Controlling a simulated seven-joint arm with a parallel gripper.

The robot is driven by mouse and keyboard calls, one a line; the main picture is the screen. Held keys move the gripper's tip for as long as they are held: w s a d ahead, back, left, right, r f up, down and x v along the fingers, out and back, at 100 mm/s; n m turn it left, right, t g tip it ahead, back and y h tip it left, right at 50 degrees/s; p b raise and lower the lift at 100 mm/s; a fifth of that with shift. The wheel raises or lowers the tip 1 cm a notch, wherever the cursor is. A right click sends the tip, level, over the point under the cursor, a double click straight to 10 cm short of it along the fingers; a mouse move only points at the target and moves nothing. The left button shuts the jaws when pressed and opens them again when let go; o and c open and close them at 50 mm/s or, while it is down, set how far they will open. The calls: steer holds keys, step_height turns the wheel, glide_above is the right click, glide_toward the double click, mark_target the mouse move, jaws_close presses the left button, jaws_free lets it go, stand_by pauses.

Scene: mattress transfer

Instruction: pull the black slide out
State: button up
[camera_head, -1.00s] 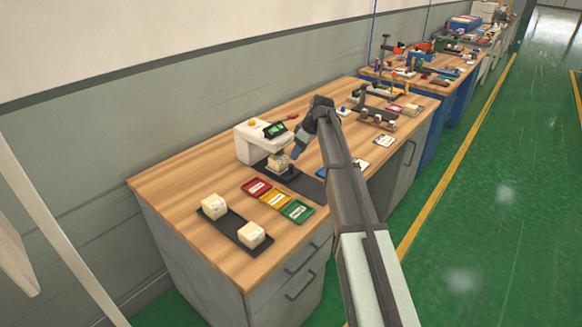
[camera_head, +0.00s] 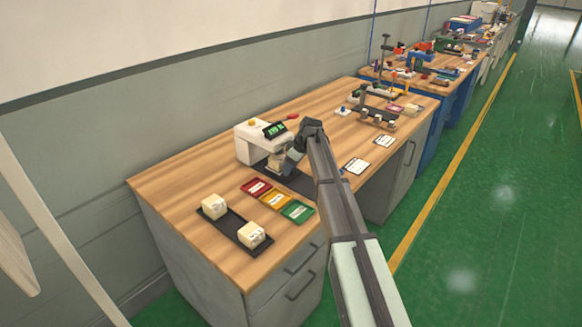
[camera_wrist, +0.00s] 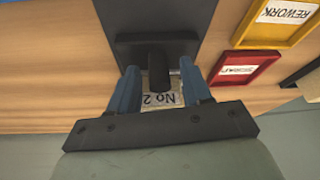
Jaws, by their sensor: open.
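The black slide (camera_head: 296,181) lies at the foot of the white machine (camera_head: 250,146) with the lit green display. In the wrist view its black plate (camera_wrist: 118,18) runs up, with a crossbar and a black handle (camera_wrist: 158,70) at its lower end. My gripper (camera_wrist: 160,86) is open, its two blue fingers on either side of the handle, with a gap visible; contact cannot be told. A pale block marked "No 2" (camera_wrist: 160,99) shows partly behind the handle. In the head view my gripper (camera_head: 285,160) is beside the block at the machine, and its fingertips are largely hidden.
Red (camera_head: 256,188), yellow (camera_head: 275,199) and green (camera_head: 297,211) trays lie in front of the machine. A dark tray (camera_head: 235,228) with two pale blocks is nearer. White cards (camera_head: 356,166) and a small rack (camera_head: 377,115) lie to the right. Bare wood lies between.

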jaws_close()
stand_by(0.4)
steer(key=s+d, duration=1)
steer(key=shift+c, duration=1.7)
jaws_free()
steer(key=o, duration=0.3)
steer(key=shift+o, duration=0.2)
steer(key=shift+r, duration=0.15)
